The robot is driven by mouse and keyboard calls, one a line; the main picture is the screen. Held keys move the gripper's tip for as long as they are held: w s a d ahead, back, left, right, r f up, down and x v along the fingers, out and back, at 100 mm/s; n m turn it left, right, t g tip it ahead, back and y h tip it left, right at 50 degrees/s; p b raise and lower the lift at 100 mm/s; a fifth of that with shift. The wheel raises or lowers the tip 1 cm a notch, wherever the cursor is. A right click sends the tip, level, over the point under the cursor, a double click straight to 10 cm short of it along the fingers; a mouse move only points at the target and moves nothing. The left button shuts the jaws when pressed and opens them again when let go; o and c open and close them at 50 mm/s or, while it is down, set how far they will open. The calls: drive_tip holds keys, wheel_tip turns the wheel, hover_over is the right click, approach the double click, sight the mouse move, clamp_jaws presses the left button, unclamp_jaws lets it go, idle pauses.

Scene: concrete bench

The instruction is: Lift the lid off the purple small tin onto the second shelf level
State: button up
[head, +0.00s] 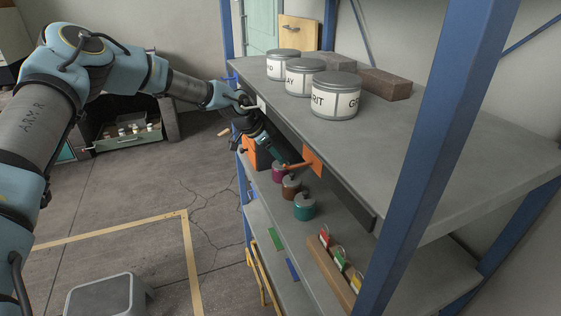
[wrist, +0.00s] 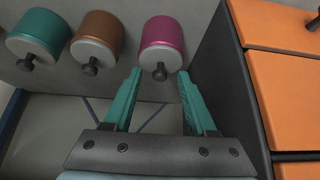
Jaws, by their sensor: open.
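The purple small tin (head: 278,174) stands on the shelf level below the top board, at the end of a row with a brown tin (head: 291,187) and a teal tin (head: 304,208). In the wrist view the purple tin (wrist: 163,31) shows its grey lid (wrist: 158,55) with a dark knob (wrist: 160,73). My gripper (wrist: 159,73) is open, with the knob showing between its two teal fingertips; contact cannot be told. In the head view my gripper (head: 272,150) reaches under the top board, close to the purple tin.
Orange drawers (wrist: 282,85) in a dark cabinet stand close beside my gripper.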

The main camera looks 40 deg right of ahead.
drive_tip(key=shift+d+f, duration=0.1)
drive_tip(key=shift+f, duration=0.1)
clamp_jaws()
idle(0.3)
